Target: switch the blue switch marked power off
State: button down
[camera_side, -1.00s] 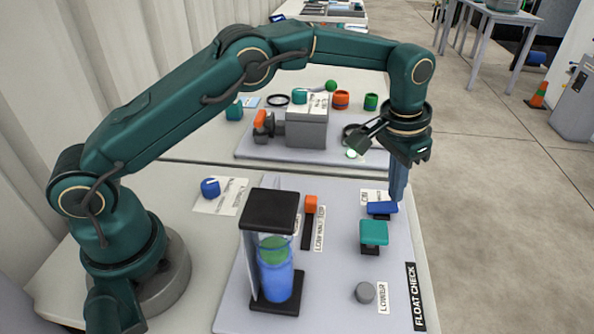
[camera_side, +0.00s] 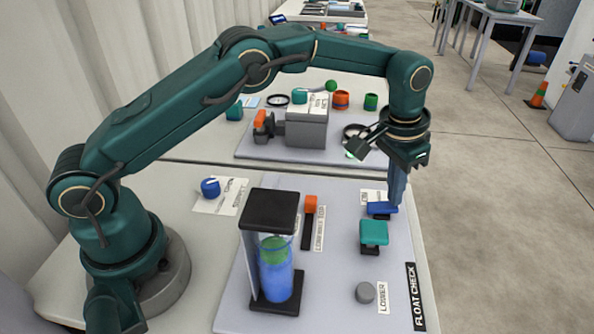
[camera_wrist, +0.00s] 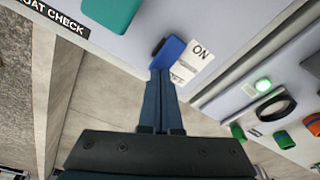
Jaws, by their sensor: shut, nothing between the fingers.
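The blue switch (camera_side: 380,208) is a small paddle on a dark base at the right of the near panel, beyond a teal switch (camera_side: 373,233). In the wrist view the blue switch (camera_wrist: 168,53) lies just past my fingertips, with a white label (camera_wrist: 193,62) reading ON beside it. The rest of that label is partly hidden. My gripper (camera_side: 397,205) is shut and empty, pointing down. Its fingertips (camera_wrist: 162,72) are at the right end of the blue paddle and appear to touch it. The exact contact and the paddle's tilt are hard to judge.
A clear column (camera_side: 270,265) with blue liquid and a green float stands left of the switches. An orange slider (camera_side: 310,204) and a grey knob (camera_side: 365,293) are on the same panel. A grey box (camera_side: 307,130) is on a panel behind.

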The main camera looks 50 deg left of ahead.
jog(key=shift+f, duration=0.55)
jog(key=shift+r, duration=3.5)
notch_tip(320, 180, up, 6)
jog(key=f+t, duration=0.1)
send_over(390, 205)
jog(key=a, duration=0.1)
jog(key=s+a+r+n+t, duration=0.2)
jog(key=s+a+r, duration=0.4)
jog(key=s+r, duration=0.4)
jog(key=s+a+f, duration=0.1)
jog(key=s+f, duration=0.3)
jog(key=s, duration=0.3)
jog(key=s+a+f+n, duration=0.1)
jog(key=s+a+f, duration=0.1)
jog(key=s+f, duration=0.3)
jog(key=shift+s+a+f+t, duration=0.3)
jog(key=shift+s+t, duration=0.1)
jog(key=shift+s, duration=0.75)
